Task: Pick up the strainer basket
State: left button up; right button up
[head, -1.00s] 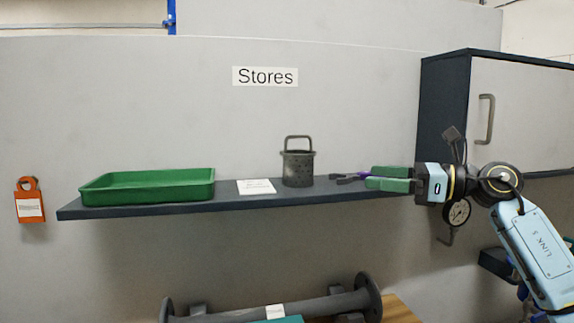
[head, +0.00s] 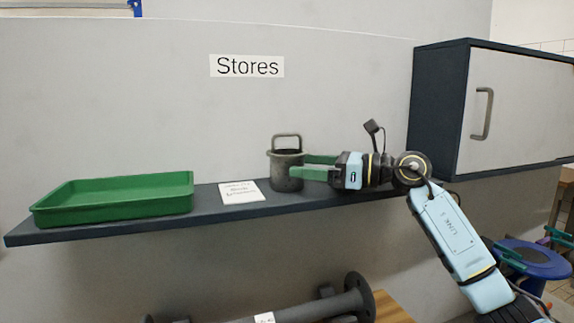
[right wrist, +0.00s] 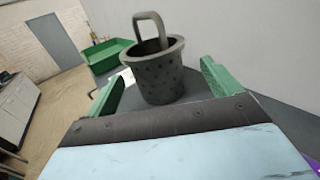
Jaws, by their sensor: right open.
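The strainer basket (head: 283,171) is a dark grey perforated cup with a rim and an arched handle, upright on the wall shelf (head: 222,212). My right gripper (head: 312,167) comes in level from the right, its green fingers open and their tips at the basket's right side. In the right wrist view the basket (right wrist: 160,75) stands ahead, between the two spread fingers (right wrist: 162,88). I cannot tell whether either finger touches it. My left gripper is not in view.
A green tray (head: 115,197) stands on the left of the shelf. A white card (head: 241,192) lies just left of the basket. A grey wall cabinet (head: 500,110) hangs at the right. A flanged pipe (head: 320,306) lies below the shelf.

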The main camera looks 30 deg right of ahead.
aim_at(287, 161)
jog(key=x, duration=0.1)
jog(key=p+x, duration=0.1)
jog(key=x, duration=0.2)
jog(key=shift+w+a+r+p, duration=0.1)
jog(key=shift+a+r+p, duration=0.25)
jog(key=shift+a, duration=0.1)
jog(key=shift+w+a, duration=0.1)
jog(key=shift+f, duration=0.15)
jog(key=shift+c, duration=0.3)
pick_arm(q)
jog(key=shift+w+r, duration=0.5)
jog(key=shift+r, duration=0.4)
pick_arm(e)
jog(key=c, duration=1.1)
jog(key=shift+o, duration=0.2)
